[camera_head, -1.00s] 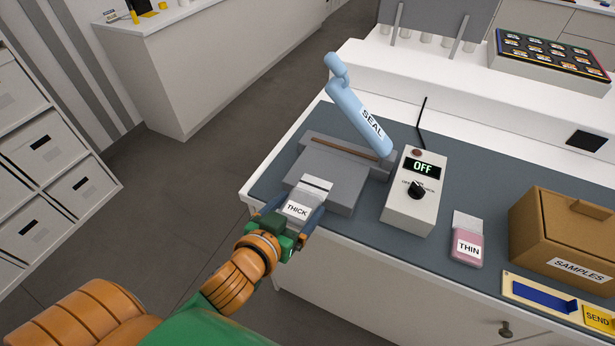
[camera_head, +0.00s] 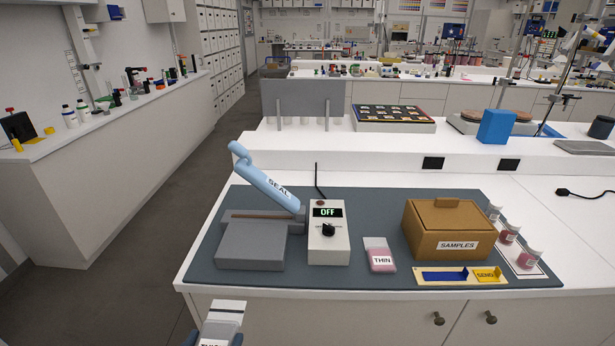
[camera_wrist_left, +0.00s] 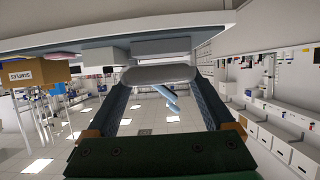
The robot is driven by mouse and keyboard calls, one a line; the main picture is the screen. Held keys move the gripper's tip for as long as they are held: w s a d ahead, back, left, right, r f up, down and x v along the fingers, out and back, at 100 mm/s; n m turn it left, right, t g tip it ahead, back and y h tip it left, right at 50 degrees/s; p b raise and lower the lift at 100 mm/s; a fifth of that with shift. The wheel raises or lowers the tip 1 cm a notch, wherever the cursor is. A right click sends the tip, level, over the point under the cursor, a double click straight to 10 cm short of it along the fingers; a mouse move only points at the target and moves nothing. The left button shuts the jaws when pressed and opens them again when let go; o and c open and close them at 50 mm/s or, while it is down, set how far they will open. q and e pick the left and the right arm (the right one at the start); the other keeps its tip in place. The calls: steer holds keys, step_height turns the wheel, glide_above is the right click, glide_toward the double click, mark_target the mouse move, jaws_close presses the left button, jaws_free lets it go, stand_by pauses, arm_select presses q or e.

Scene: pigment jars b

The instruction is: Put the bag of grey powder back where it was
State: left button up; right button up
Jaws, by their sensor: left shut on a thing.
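The bag of grey powder (camera_head: 223,325), labelled THICK, is at the bottom edge of the head view, in front of the bench's front edge. Its lower part is cut off by the frame. My left gripper (camera_head: 214,338) is shut on it, with only the finger ends showing. In the left wrist view the bag (camera_wrist_left: 160,75) is seen end-on between the two fingers (camera_wrist_left: 160,88). The bag is clear of the bench top. My right gripper is in neither current view.
A heat sealer (camera_head: 252,246) with its blue SEAL arm (camera_head: 268,180) raised stands on the dark mat (camera_head: 440,205). To its right are a control box (camera_head: 328,245) reading OFF, a pink THIN bag (camera_head: 380,255), a SAMPLES box (camera_head: 445,230) and small jars (camera_head: 508,233).

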arm_select(q)
steer(key=shift+s+a+f, duration=0.25)
steer(key=shift+s+f, duration=0.1)
steer(key=shift+s+a+f+h, duration=0.1)
steer(key=shift+a+f+h, duration=0.1)
steer(key=shift+h, duration=0.1)
steer(key=shift+w+a+f+m+h, duration=0.15)
steer(key=shift+f+m+h, duration=0.2)
steer(key=shift+f+m, duration=0.1)
steer(key=shift+w+a+f+m+h, duration=0.15)
steer(key=shift+f+m+h, duration=0.2)
steer(key=shift+f, duration=0.05)
steer(key=shift+a+f, duration=0.1)
steer(key=shift+s+a+m+h, duration=0.1)
steer(key=shift+s+m+h, duration=0.3)
steer(key=shift+m+h, duration=0.45)
steer(key=shift+s+r+m+g+h, duration=0.25)
steer(key=shift+m+g+h, duration=0.1)
steer(key=shift+g+h, duration=0.1)
steer(key=s+d+r+m+g+h, duration=0.2)
steer(key=r+m+h, duration=0.4)
steer(key=r, duration=0.4)
steer(key=shift+s+d+r+m+g, duration=0.3)
steer(key=shift+s+g, duration=0.25)
steer(key=shift+g, duration=0.7)
